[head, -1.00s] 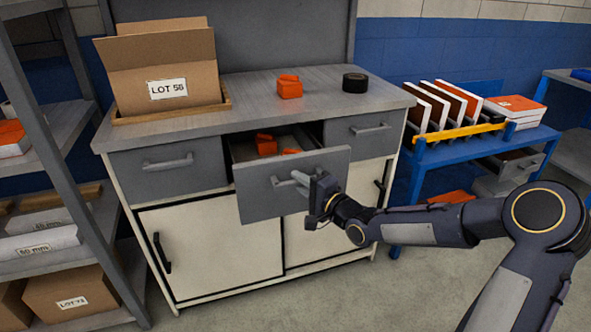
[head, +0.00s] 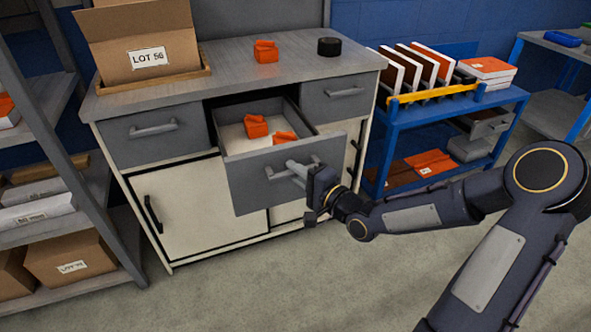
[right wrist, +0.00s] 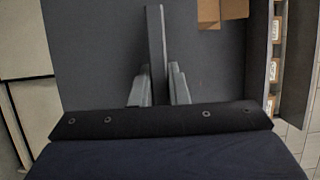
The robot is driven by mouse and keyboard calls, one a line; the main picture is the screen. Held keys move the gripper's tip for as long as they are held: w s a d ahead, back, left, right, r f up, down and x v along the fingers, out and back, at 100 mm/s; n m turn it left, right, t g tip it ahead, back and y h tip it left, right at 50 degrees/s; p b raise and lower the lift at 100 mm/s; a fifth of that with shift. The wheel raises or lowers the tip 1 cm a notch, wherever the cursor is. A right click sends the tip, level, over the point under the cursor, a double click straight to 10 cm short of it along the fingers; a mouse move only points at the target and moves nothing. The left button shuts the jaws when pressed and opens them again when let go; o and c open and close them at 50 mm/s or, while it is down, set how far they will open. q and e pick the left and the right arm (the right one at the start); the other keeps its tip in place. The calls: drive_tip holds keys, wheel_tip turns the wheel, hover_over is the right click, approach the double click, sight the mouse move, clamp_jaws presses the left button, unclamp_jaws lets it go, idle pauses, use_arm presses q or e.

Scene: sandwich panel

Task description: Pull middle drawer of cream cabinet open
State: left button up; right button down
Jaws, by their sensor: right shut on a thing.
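The cream cabinet (head: 200,215) has a row of grey drawers under its worktop. Its middle drawer (head: 240,185) stands well out from the cabinet, with two orange items (head: 256,126) visible inside. My right gripper (head: 298,170) is shut on the drawer's bar handle (head: 275,174) at the front. In the right wrist view the fingers (right wrist: 158,88) close on both sides of the handle (right wrist: 155,45), before the grey drawer front (right wrist: 95,50). My left gripper is not in view.
On the worktop (head: 225,55) are a LOT 56 box (head: 147,58) in a tray, an orange item (head: 265,51) and black tape (head: 329,46). A blue cart (head: 440,110) stands to the right and a grey shelf (head: 85,140) to the left. Floor in front is clear.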

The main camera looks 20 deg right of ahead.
drive_tip(key=c, duration=1.4)
unclamp_jaws()
drive_tip(key=p+v, duration=0.2)
drive_tip(key=v, duration=0.6)
drive_tip(key=shift+w, duration=0.1)
